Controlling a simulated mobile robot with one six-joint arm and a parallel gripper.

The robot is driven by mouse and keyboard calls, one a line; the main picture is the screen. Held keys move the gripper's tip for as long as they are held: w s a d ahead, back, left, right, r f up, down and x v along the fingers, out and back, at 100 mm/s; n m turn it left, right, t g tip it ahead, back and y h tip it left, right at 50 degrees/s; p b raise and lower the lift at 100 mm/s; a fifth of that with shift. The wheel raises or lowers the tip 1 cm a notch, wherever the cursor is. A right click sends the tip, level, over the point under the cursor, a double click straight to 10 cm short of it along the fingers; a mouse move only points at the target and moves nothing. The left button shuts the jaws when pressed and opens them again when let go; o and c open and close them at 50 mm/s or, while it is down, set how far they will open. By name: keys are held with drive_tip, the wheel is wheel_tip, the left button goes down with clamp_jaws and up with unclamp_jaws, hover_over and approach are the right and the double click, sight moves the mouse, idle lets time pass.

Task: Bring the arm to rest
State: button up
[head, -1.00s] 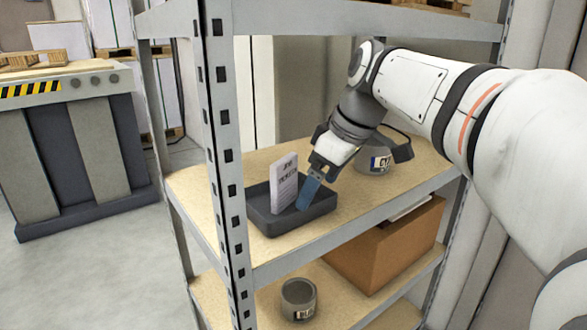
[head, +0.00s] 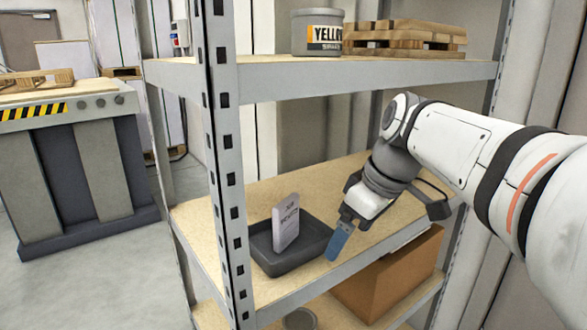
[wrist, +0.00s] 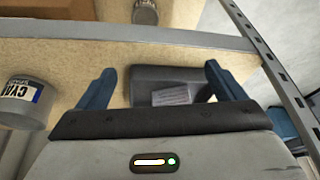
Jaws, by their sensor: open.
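My gripper (head: 338,243) is open and empty, its blue fingers at the right front of the dark grey tray in the head view. In the wrist view, the open gripper (wrist: 160,78) has one finger on each side of the picture, with the tray (wrist: 150,74) beyond them. The tray (head: 268,258) lies on the middle shelf. A pale lettered block (head: 286,222) stands in it, slightly tilted; its printed face also shows in the wrist view (wrist: 172,95). Block and fingers look apart. My arm comes in from the right.
The shelf above holds a can marked yellow (head: 318,32) and a small pallet (head: 405,40). Below are a cardboard box (head: 390,275) and a grey can (head: 300,319). A rack post (head: 222,160) is left of the tray.

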drive_tip(key=s+d+r+m+h+p, duration=0.3)
drive_tip(key=s+r+m+p, duration=0.4)
drive_tip(key=p, duration=1.5)
drive_tip(key=s+m, duration=0.2)
drive_tip(key=s, duration=0.2)
drive_tip(key=shift+r, duration=0.35)
drive_tip(key=shift+d+f, duration=0.1)
drive_tip(key=shift+f, duration=0.05)
